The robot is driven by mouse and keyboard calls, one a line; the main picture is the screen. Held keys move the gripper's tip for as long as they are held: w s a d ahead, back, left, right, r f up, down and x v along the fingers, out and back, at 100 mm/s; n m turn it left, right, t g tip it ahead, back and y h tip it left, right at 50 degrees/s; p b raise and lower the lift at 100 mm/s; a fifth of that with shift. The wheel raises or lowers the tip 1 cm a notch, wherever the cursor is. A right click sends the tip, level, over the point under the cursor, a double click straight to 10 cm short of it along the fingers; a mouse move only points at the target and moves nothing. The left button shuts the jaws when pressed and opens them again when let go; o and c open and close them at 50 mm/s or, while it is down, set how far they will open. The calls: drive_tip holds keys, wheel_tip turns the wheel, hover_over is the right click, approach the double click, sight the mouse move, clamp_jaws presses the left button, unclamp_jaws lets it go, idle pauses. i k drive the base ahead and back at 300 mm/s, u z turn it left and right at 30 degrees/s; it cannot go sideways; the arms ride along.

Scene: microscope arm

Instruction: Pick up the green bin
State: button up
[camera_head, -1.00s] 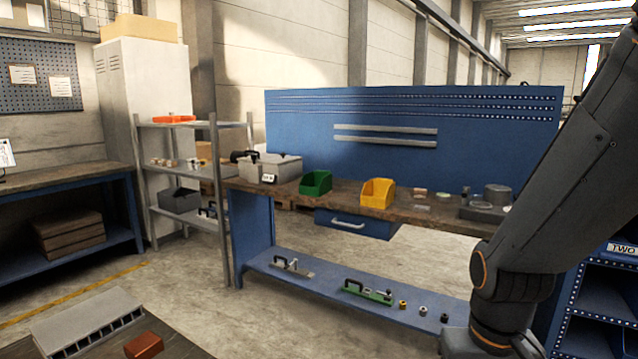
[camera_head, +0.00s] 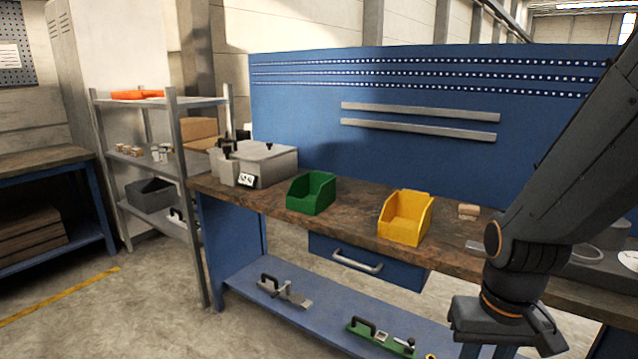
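The green bin (camera_head: 311,194) stands upright on the brown top of the blue workbench (camera_head: 270,202), near its left end. It sits between a grey box and a yellow bin (camera_head: 406,217), apart from both. My arm comes in from the right side, in front of the bench. The end of my arm shows low at the right, well to the right of the green bin and nearer to me. My gripper's fingers are not clearly visible, and nothing held can be seen.
A grey box (camera_head: 263,163) with a small label stands left of the green bin. A metal shelf (camera_head: 175,103) stands beside the bench's left end. The lower bench shelf (camera_head: 335,316) holds several tools. A drawer (camera_head: 365,262) hangs under the top. Open floor lies at front left.

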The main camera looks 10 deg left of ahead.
sight(310, 193)
drive_tip(key=i, duration=0.95)
drive_tip(key=u, duration=1.8)
drive_tip(key=i, duration=1.15)
drive_tip(key=z, duration=0.8)
